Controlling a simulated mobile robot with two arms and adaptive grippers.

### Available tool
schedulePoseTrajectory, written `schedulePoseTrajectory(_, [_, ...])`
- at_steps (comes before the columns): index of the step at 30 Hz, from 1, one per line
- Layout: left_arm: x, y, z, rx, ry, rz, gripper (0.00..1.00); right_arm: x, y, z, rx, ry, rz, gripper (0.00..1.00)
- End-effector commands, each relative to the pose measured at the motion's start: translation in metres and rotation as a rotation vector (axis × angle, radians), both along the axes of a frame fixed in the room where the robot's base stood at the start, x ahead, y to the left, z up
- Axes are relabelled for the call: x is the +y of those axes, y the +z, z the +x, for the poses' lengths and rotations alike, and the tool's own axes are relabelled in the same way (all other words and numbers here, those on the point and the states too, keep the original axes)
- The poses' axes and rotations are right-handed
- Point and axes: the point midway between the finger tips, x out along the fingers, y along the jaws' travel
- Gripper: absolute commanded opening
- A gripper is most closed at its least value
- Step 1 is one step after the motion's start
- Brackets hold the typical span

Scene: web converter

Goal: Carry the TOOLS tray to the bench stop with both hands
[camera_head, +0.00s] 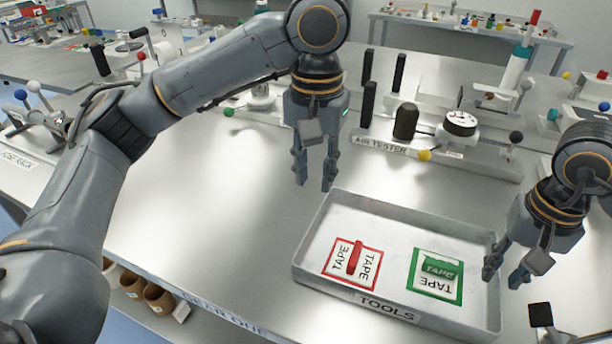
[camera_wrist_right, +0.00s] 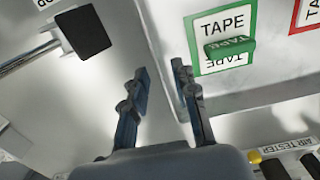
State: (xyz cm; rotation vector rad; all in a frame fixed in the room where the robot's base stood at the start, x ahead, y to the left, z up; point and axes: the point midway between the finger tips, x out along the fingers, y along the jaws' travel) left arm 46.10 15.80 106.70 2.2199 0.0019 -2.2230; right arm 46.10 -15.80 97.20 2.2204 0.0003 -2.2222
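The grey TOOLS tray (camera_head: 318,232) lies on the bench, its label on the front wall. Inside are a red-framed TAPE marking (camera_head: 340,267) with a red piece (camera_head: 355,258) on it, and a green-framed TAPE marking (camera_head: 435,283) with a green piece (camera_head: 438,266). My left gripper (camera_head: 315,186) is open and empty, pointing down above the tray's back left corner. My right gripper (camera_head: 505,277) is open at the tray's right side. In the right wrist view its fingers (camera_wrist_right: 159,73) appear spread around the tray's side wall (camera_wrist_right: 152,32); contact cannot be told.
The air tester (camera_head: 440,150) with knobs and a gauge stands behind the tray. A black block (camera_head: 541,315) on a rod is at the front right. The bench left of the tray is clear. Brown cups (camera_head: 132,284) sit below the front edge.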

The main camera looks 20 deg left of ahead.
Motion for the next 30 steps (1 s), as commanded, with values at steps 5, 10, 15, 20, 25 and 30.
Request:
schedulePoseTrajectory(5, [0.0, 0.0, 0.0, 0.0, 0.0, 0.0, 0.28, 0.001, 0.041, 0.001, -0.005, -0.001, 0.001, 0.28])
schedulePoseTrajectory(10, [0.0, 0.0, 0.0, 0.0, -0.001, 0.0, 0.28, 0.0, 0.07, 0.001, -0.004, -0.001, 0.0, 0.28])
schedulePoseTrajectory(15, [0.0, 0.0, 0.0, 0.0, -0.001, 0.0, 0.28, 0.0, 0.083, 0.0, -0.001, -0.001, 0.0, 0.28])
schedulePoseTrajectory(20, [0.0, 0.0, 0.0, 0.0, -0.001, 0.0, 0.28, 0.0, 0.085, 0.0, 0.0, 0.0, 0.0, 0.28])
schedulePoseTrajectory(25, [0.0, 0.0, 0.0, 0.0, -0.001, 0.0, 0.28, 0.0, 0.085, 0.0, 0.0, 0.0, 0.0, 0.28])
schedulePoseTrajectory(30, [0.0, 0.0, 0.0, 0.0, -0.001, 0.0, 0.28, 0.0, 0.086, 0.0, 0.0, 0.0, 0.0, 0.28])
